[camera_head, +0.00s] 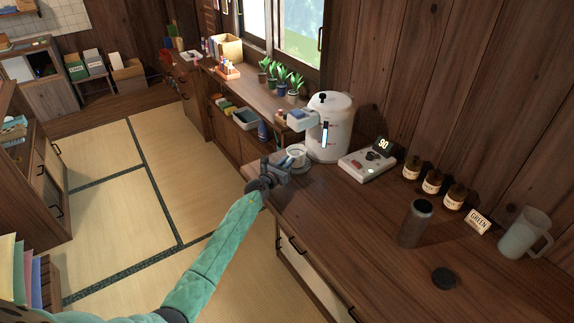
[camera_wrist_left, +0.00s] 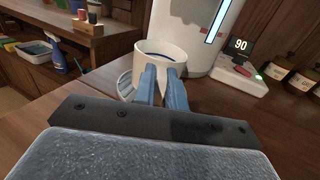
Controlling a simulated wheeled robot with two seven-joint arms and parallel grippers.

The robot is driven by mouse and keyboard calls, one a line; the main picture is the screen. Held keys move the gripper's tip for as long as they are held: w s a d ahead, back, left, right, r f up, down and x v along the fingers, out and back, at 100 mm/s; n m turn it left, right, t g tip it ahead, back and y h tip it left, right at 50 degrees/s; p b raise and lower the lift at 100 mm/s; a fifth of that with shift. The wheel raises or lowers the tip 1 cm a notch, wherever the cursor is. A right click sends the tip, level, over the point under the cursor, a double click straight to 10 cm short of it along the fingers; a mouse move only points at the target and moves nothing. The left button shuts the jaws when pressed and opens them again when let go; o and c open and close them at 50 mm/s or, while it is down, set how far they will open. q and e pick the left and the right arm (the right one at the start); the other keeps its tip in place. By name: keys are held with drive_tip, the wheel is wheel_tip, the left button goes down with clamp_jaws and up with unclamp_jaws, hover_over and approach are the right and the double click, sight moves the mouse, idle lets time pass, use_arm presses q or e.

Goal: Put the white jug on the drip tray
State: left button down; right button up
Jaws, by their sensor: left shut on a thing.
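The white jug (camera_head: 298,151) is a small open vessel below the spout of the white dispenser (camera_head: 328,128). In the left wrist view the jug (camera_wrist_left: 153,50) is upright, with a dark band inside its rim. My left gripper (camera_head: 277,172) is shut on its near side; the fingers (camera_wrist_left: 163,85) hide part of its wall. The round, slatted drip tray (camera_wrist_left: 124,86) shows at the left of the jug and partly behind it. I cannot tell whether the jug's base touches the tray or is held above it. My right gripper is not in view.
A control box reading 90 (camera_head: 367,160) stands right of the dispenser. Brown bottles (camera_head: 432,181), a dark canister (camera_head: 415,222), a black lid (camera_head: 444,277) and a pale pitcher (camera_head: 524,234) are farther right. Potted plants (camera_head: 281,78) stand beyond.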

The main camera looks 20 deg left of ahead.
use_arm(q)
drive_tip(key=shift+f, duration=0.1)
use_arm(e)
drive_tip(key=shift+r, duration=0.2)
use_arm(q)
drive_tip(key=c, duration=1.8)
unclamp_jaws()
drive_tip(key=shift+c, duration=0.2)
drive_tip(key=o, duration=0.4)
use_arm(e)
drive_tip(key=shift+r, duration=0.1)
